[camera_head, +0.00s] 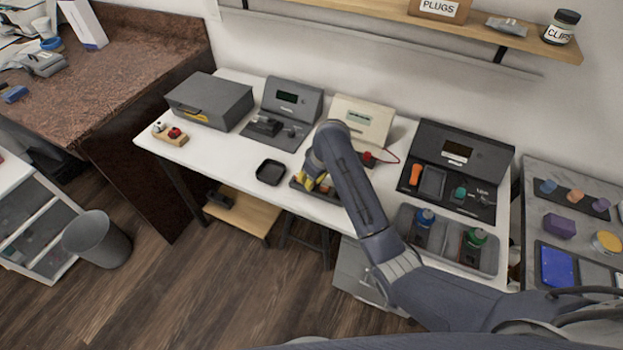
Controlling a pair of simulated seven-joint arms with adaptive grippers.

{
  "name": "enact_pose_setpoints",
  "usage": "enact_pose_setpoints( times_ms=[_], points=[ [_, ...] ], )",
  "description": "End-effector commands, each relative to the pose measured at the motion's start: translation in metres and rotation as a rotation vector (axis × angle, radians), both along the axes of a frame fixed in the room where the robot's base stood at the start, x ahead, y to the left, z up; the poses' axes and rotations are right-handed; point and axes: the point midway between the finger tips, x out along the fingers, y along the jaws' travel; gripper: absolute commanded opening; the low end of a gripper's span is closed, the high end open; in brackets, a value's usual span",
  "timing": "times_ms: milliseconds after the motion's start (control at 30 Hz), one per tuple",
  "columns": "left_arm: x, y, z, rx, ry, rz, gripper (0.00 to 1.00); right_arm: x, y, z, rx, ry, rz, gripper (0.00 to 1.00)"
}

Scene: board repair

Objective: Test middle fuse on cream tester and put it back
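The cream tester (362,116) stands at the back of the white table, with a red lead at its right side. My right arm crosses in front of it and hides much of its base. A dark tray (333,198) with yellow pieces (309,182), perhaps the fuses, lies in front of the tester. The arm covers part of this tray, so I cannot tell which piece is the middle one. My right gripper (318,174) is down at the tray, mostly hidden by its own wrist. I cannot see whether it holds anything. My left gripper is not in view.
A grey tester (292,100) and a grey box (209,100) stand to the left. A small empty black tray (271,172) lies at the front edge. A black tester (463,160) and a tray with blue-topped and green-topped items (450,238) are to the right.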

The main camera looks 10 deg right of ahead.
Motion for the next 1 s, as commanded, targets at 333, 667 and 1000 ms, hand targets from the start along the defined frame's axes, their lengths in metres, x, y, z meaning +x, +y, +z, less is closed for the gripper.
enact_pose_setpoints(
  times_ms=[333, 667, 1000],
  points=[
    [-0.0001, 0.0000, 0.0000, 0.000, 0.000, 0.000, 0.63, 0.0001, -0.0001, -0.0006, 0.000, 0.000, 0.000, 0.25],
    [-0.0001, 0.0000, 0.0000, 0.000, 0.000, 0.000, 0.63, 0.0001, 0.0000, -0.0005, 0.000, 0.000, 0.000, 0.42],
    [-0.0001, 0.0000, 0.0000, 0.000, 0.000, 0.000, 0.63, 0.0001, -0.0001, -0.0006, 0.000, 0.000, 0.000, 0.59]
  ],
)
